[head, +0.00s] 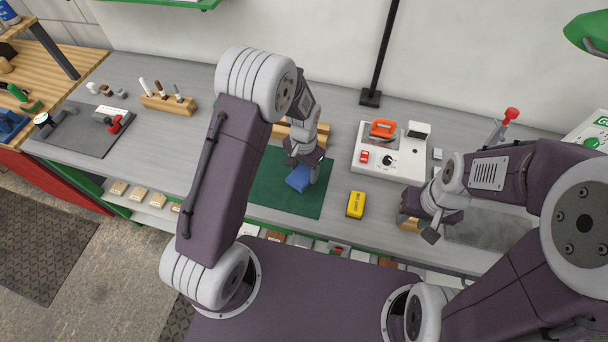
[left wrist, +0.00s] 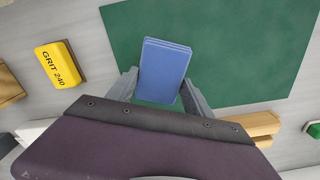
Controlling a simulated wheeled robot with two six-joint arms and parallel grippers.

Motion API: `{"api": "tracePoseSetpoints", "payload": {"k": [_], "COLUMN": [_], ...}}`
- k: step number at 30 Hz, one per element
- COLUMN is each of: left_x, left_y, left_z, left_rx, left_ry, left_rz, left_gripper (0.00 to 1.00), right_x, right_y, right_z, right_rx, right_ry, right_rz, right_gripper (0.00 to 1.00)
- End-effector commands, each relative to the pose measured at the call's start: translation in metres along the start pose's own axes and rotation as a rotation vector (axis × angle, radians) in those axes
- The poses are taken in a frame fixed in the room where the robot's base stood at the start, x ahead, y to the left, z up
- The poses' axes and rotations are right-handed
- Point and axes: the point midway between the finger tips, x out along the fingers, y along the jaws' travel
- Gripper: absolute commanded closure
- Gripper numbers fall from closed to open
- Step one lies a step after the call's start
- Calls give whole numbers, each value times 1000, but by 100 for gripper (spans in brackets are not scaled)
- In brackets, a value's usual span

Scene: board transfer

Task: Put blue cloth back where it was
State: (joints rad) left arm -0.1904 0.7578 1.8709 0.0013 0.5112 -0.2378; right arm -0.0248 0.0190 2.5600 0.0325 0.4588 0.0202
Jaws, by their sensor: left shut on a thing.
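The blue cloth (head: 298,179) is a folded rectangular pad over the dark green mat (head: 265,190) in the head view. My left gripper (head: 304,164) is shut on it from above. In the left wrist view the cloth (left wrist: 164,68) sits between the two fingers, with the green mat (left wrist: 235,50) behind it. I cannot tell whether the cloth touches the mat or hangs just above it. My right gripper (head: 428,222) is low over the bench at the right, beside a small wooden block (head: 409,223); its jaw opening is unclear.
A yellow grit block (head: 355,204) lies right of the mat. A white station (head: 391,152) with an orange-handled tool stands behind it. A wooden rack (head: 168,104) with upright tools and a grey mat (head: 78,129) are at the left. The bench left of the green mat is clear.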

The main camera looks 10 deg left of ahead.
Motion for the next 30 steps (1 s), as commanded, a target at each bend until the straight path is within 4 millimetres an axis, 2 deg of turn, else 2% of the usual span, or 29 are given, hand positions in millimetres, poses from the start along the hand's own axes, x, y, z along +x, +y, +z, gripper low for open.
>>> {"api": "tracePoseSetpoints", "payload": {"k": [7,18,19,21,30], "left_x": [36,43,42,42,40], "left_y": [1,0,0,0,0], "left_z": [1,0,0,0,0], "left_rx": [0,0,0,0,0], "left_ry": [-3,0,0,0,0], "left_rz": [1,0,0,0,0], "left_gripper": [79,79,35,19,19], "right_x": [-10,-5,-6,-7,-8], "right_y": [0,0,0,0,0], "right_z": [-1,0,-1,-1,-1], "right_rx": [0,0,0,0,0], "right_ry": [0,0,0,0,0], "right_rz": [0,0,0,0,0], "right_gripper": [64,64,64,64,64]}}
